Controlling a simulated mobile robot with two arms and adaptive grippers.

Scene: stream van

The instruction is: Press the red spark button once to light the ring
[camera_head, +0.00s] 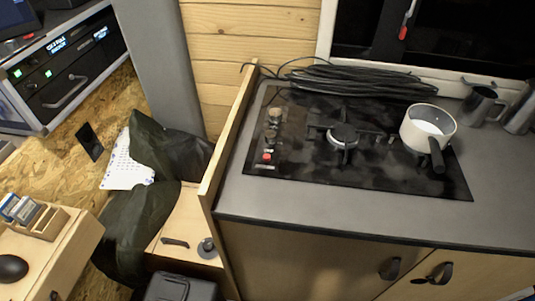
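The red spark button (267,156) is a small red spot at the front left of the black hob (300,165), below the hob's knobs (272,122). The ring (343,134) sits near the middle of the hob under a dark pan support, and no flame shows on it. A light saucepan (427,128) with a dark handle and pale contents stands at the right of the hob, beside the ring. Neither of my grippers shows in the head view.
A wooden divider (230,130) stands along the counter's left edge. A coil of black cable (360,82) lies behind the hob. Metal jugs (480,104) stand at the right back. The grey counter in front of the hob (330,211) is clear. A dark jacket (150,210) hangs at left.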

